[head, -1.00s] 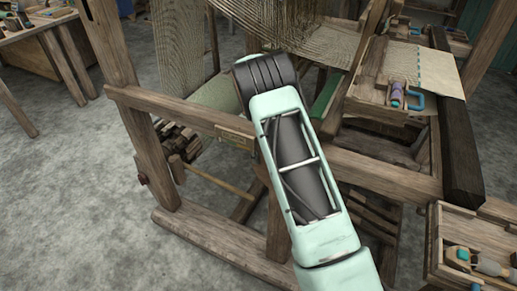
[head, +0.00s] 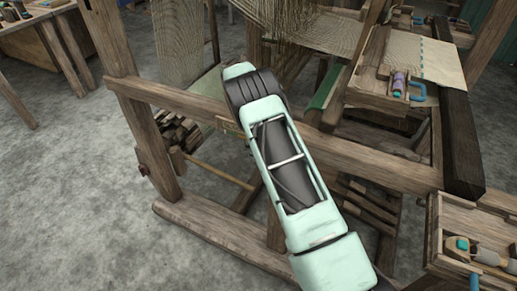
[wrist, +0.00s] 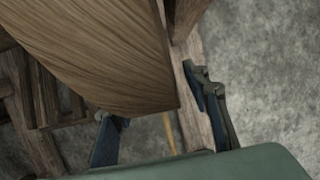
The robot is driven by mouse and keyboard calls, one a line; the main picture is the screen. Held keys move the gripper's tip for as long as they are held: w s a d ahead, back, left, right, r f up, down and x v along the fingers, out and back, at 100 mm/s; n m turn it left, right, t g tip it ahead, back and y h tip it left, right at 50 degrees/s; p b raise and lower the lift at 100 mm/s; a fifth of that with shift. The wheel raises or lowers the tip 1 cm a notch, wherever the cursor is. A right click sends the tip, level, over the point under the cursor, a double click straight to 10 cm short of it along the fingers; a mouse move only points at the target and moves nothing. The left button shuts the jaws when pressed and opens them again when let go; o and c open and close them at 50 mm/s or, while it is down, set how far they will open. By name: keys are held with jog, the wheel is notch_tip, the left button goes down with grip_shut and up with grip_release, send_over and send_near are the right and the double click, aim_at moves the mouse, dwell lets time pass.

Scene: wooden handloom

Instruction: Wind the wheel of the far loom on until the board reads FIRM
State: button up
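A wooden loom (head: 290,143) fills the middle of the head view, with threads and cloth (head: 425,58) on its upper part. My pale green arm reaches over its front rail and hides what lies behind. My gripper is out of sight in the head view. In the wrist view my gripper (wrist: 155,100) has its two dark fingers apart. A broad wooden part (wrist: 100,45) looms close in front, its lower corner between the fingers; whether they touch it I cannot tell. I can make out no wheel and no reading board in either view.
A dark beam (head: 460,140) runs along the loom's right side. A tool box (head: 485,225) is at lower right and a small tray (head: 385,92) with a blue-handled item is above. A workbench (head: 40,22) stands at upper left. Grey floor (head: 75,200) is clear at left.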

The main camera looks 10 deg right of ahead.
jog(key=v, duration=1.2)
dwell(0.3)
